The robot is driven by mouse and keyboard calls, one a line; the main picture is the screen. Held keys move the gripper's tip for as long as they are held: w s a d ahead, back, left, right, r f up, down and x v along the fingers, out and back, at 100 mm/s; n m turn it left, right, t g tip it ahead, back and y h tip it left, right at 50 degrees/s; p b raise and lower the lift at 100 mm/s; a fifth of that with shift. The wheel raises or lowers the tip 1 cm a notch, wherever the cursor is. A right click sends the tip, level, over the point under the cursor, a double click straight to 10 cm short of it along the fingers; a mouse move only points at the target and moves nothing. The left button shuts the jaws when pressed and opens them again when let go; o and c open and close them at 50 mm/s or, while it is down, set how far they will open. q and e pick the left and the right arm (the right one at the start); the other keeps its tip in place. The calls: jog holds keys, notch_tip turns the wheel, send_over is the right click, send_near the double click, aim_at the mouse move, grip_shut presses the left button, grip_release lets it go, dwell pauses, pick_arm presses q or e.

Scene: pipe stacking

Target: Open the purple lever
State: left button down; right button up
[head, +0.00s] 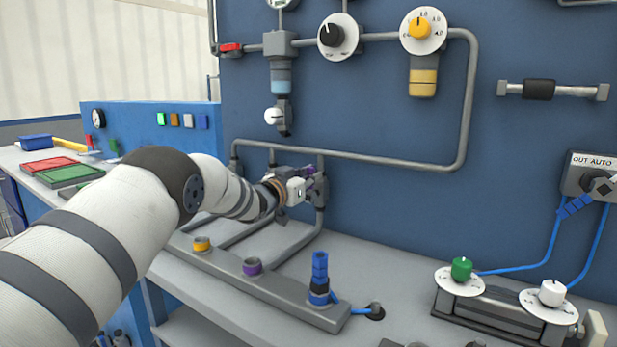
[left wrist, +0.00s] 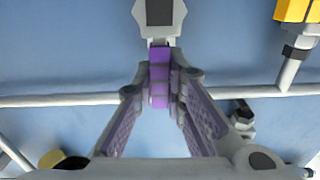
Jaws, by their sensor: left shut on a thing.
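The purple lever (left wrist: 159,78) shows in the left wrist view as a ridged purple bar between my fingertips. My left gripper (left wrist: 160,92) is shut on it, with the fingers converging on its two sides. In the head view my left gripper (head: 306,188) is at the pipe fittings low on the blue panel. Only a small bit of the purple lever (head: 311,170) shows there, and the gripper and wrist hide most of the fitting. I cannot tell the lever's angle. My right gripper is not in view.
Pipes (head: 350,157) run along the blue panel (head: 400,230) around my left gripper. A grey block (head: 215,265) with yellow, purple and blue fittings stands on the bench below. Dials (head: 460,281) sit at the right. Red and green trays (head: 68,175) lie at the left.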

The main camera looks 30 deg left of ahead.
pick_arm(q)
jog(key=shift+a+n, duration=0.2)
jog(key=shift+n, duration=0.2)
jog(key=shift+f, duration=0.1)
jog(key=c, duration=1.6)
grip_release()
jog(key=s, duration=1.2)
jog(key=shift+a, duration=0.45)
